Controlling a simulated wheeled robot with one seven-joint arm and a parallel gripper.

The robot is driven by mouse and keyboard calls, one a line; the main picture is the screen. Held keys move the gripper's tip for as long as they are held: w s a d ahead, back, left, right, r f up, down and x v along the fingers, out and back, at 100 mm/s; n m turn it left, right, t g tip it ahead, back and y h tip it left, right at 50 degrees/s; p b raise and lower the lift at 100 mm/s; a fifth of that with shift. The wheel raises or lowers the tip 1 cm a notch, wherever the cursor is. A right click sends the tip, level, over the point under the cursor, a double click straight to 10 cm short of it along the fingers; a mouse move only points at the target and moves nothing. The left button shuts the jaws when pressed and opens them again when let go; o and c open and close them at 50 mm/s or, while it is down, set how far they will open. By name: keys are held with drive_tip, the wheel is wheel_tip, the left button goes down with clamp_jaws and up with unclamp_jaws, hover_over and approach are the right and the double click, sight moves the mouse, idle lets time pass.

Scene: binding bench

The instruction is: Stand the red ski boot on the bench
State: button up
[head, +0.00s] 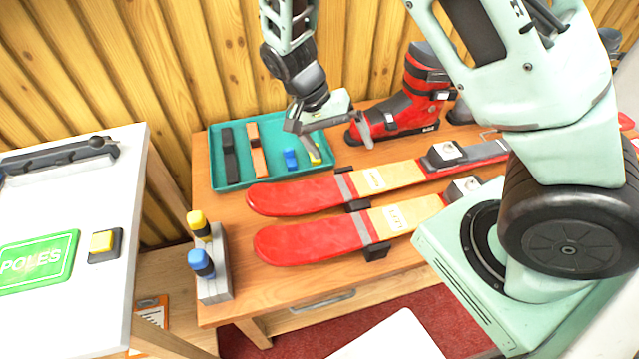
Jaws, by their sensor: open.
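The red ski boot (408,105) with black trim stands upright on the wooden bench (222,212), at the back near the plank wall. Its toe points left. My gripper (330,134) is just left of the boot's toe, over the right part of the teal tray. Its jaws are open and I see nothing held between them. One finger shows close to the toe; I cannot tell whether it touches.
The teal tray (217,181) holds dark and orange bars and small blue and yellow pieces. Two red-and-yellow skis (300,194) lie on supports in front. A block with yellow- and blue-topped tools (214,287) stands at the front left corner. A white-topped table (60,200) is left.

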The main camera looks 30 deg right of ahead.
drive_tip(key=s+a+r+n+t+y, duration=0.3)
drive_tip(key=s+a+r+n+y, duration=0.1)
drive_tip(key=s+a+r+n, duration=1)
drive_tip(key=s+a+n, duration=0.1)
drive_tip(key=s+n, duration=0.1)
drive_tip(key=s, duration=0.2)
drive_tip(key=shift+s+t, duration=0.15)
drive_tip(key=shift+t, duration=0.25)
drive_tip(key=shift+d, duration=0.1)
